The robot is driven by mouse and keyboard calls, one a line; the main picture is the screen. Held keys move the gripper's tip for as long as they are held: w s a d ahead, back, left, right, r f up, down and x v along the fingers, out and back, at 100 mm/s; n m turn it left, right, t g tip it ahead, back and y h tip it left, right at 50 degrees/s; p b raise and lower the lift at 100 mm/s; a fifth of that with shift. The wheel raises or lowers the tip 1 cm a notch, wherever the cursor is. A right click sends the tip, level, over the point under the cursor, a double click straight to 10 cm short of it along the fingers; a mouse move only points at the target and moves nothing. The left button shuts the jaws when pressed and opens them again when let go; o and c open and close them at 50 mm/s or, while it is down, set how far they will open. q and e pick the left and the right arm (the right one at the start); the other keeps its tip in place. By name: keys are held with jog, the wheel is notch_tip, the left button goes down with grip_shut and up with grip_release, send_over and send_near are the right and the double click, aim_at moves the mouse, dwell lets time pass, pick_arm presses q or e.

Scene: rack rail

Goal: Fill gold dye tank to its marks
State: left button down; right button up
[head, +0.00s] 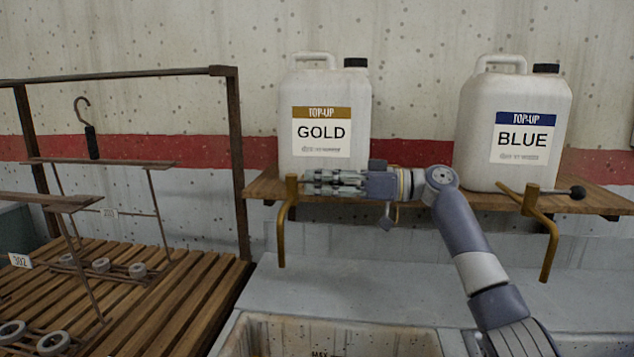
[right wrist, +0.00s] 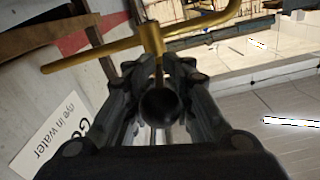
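The white gold dye jug (head: 325,100), labelled GOLD, stands upright on a wooden shelf. Its brass tap (head: 288,225) hangs at the shelf's front edge; the tap also shows in the right wrist view (right wrist: 152,40). My right gripper (head: 308,182) reaches in from the right beside the tap. In the right wrist view its fingers lie on either side of the tap lever's black knob (right wrist: 160,105); whether they grip it is unclear. The pale tank (head: 395,338) below has a MAX mark at the bottom edge of the head view. Its liquid level is hidden. My left gripper is out of view.
A blue dye jug (head: 515,115) with its own brass tap (head: 545,235) and black-knobbed lever stands right on the shelf (head: 590,195). A rack frame (head: 235,160), wooden slats (head: 170,315) and grey rings (head: 55,342) are at left. A grey bench (head: 400,285) lies below.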

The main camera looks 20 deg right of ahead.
jog(key=shift+o, duration=1.1)
jog(key=shift+f, duration=0.2)
jog(key=shift+w, duration=0.1)
jog(key=shift+d, duration=0.1)
jog(key=v, duration=1.2)
